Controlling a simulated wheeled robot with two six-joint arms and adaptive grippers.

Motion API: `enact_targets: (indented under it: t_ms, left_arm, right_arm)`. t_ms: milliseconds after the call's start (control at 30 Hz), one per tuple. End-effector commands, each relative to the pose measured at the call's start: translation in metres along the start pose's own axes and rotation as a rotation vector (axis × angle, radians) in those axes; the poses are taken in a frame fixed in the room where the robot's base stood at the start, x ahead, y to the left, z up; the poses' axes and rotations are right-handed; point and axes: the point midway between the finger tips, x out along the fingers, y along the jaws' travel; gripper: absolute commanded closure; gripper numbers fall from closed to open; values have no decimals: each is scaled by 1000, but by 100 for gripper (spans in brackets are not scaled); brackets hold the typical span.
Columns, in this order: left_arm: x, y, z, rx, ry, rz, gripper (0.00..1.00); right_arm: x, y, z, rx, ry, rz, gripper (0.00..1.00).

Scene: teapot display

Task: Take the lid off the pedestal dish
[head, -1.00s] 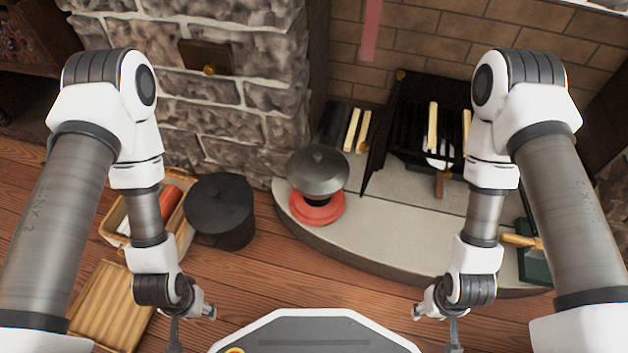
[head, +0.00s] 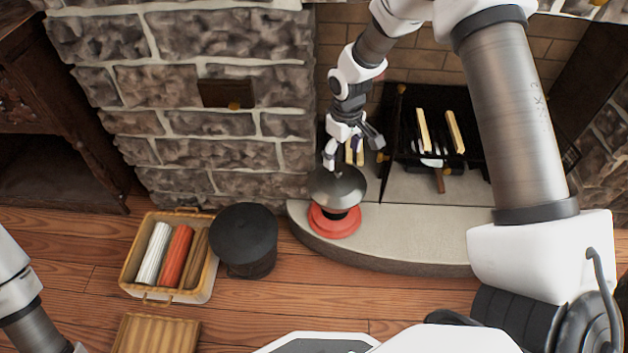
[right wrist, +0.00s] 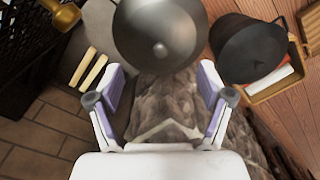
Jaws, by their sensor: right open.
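The pedestal dish has a red round base (head: 334,222) and stands on the pale hearth slab. Its dark grey domed lid (head: 338,187) sits on top. In the right wrist view the lid (right wrist: 165,25) fills the top middle, with its small round knob (right wrist: 160,49) facing the camera. My right gripper (head: 353,153) is open and empty, just behind and above the lid in the head view. In the right wrist view the lid lies beyond the open fingers (right wrist: 161,92), with no contact visible. My left gripper is out of view; only part of my left arm shows.
A black lidded pot (head: 245,238) stands on the wooden floor left of the dish. Beside it is a basket (head: 133,262) with rolled items. A dark fireplace grate (head: 400,165) stands right of the gripper. The hearth slab (head: 425,240) is clear to the right.

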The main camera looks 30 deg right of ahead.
Motion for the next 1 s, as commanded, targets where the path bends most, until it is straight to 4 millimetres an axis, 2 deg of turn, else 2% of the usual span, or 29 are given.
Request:
enact_targets:
  t_ms: [33, 167, 400, 667, 767, 800, 900, 1000]
  left_arm:
    - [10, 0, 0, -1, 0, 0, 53]
    - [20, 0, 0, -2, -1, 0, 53]
    - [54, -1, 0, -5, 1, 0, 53]
    - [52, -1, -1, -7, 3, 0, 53]
    - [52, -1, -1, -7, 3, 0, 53]
    - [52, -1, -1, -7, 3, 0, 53]
    - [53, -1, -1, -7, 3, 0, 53]
    - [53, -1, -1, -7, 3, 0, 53]
  right_arm:
    - [14, -1, 1, -1, -4, 0, 21]
    - [31, -1, 0, -2, -4, 0, 21]
    - [73, 0, -6, 0, -6, -1, 21]
    - [75, 0, -6, -1, -4, -1, 21]
    - [75, 0, -6, -1, -4, -1, 53]
    - [75, 0, -6, -1, -4, -1, 67]
    - [75, 0, -6, -1, -5, -1, 100]
    - [76, 0, -6, -1, -6, -1, 100]
